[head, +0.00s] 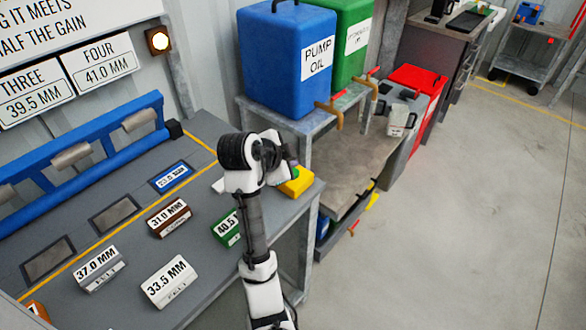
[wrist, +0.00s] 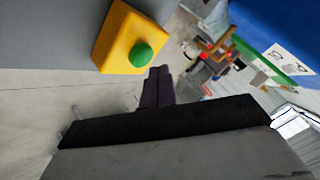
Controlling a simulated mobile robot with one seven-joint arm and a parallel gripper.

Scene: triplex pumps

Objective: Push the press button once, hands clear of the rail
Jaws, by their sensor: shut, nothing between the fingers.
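The press button is a green dome (wrist: 142,55) on a yellow box (wrist: 117,35). In the head view the yellow box (head: 298,184) sits at the right end of the grey bench, partly hidden by my wrist. My gripper (wrist: 160,70) is shut and empty, its dark fingers together. In the wrist view the fingertips show just below and right of the green dome, and a gap seems to separate them; its depth is hard to tell. The blue rail (head: 85,150) runs along the back left of the bench, well away from my gripper.
A blue pump oil tank (head: 285,60) stands behind the button. Open floor lies right.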

